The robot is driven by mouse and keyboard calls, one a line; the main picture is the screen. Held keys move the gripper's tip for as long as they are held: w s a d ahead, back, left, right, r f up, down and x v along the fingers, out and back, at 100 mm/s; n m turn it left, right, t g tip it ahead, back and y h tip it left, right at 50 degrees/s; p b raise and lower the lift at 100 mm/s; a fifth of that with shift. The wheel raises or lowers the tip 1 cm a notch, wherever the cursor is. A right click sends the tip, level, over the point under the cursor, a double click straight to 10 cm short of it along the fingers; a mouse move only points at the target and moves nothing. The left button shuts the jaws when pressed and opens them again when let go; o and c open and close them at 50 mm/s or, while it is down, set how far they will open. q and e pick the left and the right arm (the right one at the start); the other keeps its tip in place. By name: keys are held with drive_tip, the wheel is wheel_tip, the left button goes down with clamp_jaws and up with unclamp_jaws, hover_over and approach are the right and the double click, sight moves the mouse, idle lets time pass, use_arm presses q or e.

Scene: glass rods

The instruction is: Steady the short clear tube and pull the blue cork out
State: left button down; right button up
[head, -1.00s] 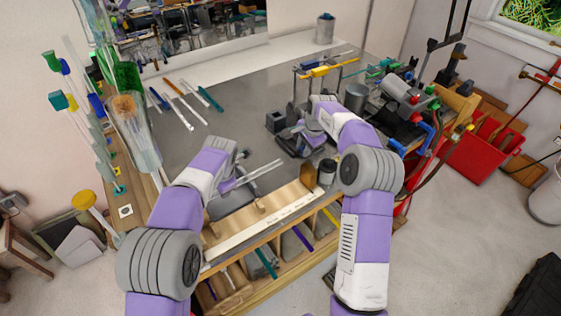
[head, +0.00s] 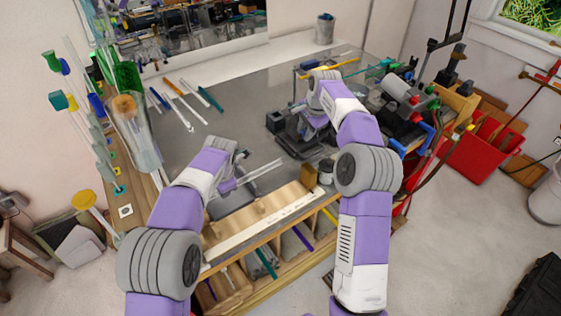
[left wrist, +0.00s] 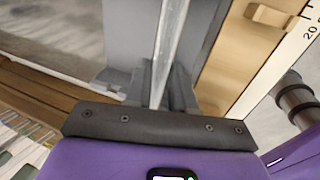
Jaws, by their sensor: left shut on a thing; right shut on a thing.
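The short clear tube (head: 258,174) lies slanted above the front of the grey worktop, its far end pointing right. My left gripper (head: 230,184) is shut on it. In the left wrist view the tube (left wrist: 171,35) runs up from between the dark fingers (left wrist: 164,88) and out of the picture's top. My right gripper (head: 300,132) is to the right of and beyond the tube's far end, apart from it. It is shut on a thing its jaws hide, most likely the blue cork. No blue shows clearly on the tube's end.
A wooden rack with a white ruler strip (head: 268,220) lies along the front edge. Loose rods (head: 182,103) lie at the back left. A tall glass vessel (head: 138,135) stands at the left.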

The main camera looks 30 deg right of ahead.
idle(0.3)
use_arm(q)
drive_tip(key=c, duration=0.9)
unclamp_jaws()
drive_tip(key=shift+o, duration=0.2)
drive_tip(key=shift+r, duration=0.1)
drive_tip(key=v, duration=1.2)
